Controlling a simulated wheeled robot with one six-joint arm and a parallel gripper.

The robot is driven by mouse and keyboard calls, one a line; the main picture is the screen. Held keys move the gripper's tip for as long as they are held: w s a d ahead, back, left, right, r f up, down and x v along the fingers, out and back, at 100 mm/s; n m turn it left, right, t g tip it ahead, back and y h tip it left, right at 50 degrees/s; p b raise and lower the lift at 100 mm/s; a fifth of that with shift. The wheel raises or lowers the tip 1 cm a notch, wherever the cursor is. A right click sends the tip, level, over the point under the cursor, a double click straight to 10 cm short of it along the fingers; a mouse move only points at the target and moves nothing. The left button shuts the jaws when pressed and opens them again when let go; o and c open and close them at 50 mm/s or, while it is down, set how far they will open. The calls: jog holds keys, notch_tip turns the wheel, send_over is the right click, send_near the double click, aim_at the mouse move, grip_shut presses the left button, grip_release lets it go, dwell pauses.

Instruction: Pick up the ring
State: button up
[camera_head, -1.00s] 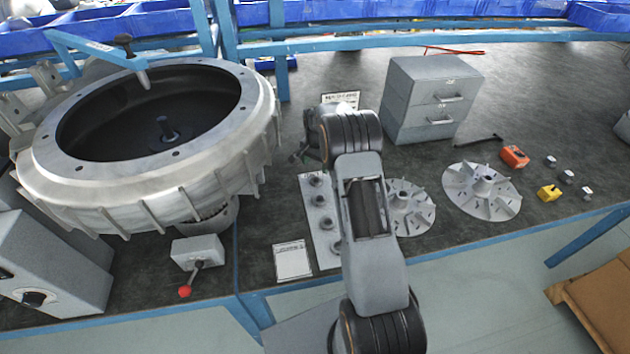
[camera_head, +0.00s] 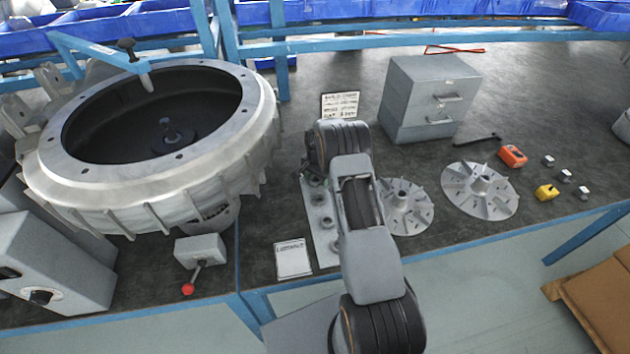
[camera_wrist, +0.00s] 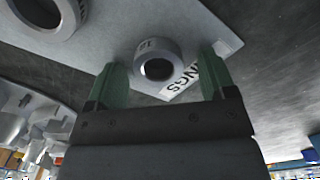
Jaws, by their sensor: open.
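A small grey ring (camera_wrist: 158,60) with a dark hole shows in the wrist view near the end of a pale plate (camera_wrist: 110,45), beside printed letters ending in "NGS". My gripper (camera_wrist: 162,66) is open, with one green finger on each side of the ring. A gap shows beside the ring on each side; I cannot tell whether the fingertips touch the plate. In the head view the plate (camera_head: 333,258) carries several rings (camera_head: 325,222) in a row. My arm hides its right side and much of the gripper there.
Two finned discs (camera_head: 480,190) lie right of the plate. A grey drawer cabinet (camera_head: 430,98) stands behind. A large round housing (camera_head: 60,180) fills the left, with a red-knobbed lever box (camera_head: 200,250) in front. A small card (camera_head: 293,259) lies near the bench edge.

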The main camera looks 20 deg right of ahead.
jog(key=shift+c, duration=0.3)
jog(key=c, duration=1)
jog(key=shift+r, duration=0.1)
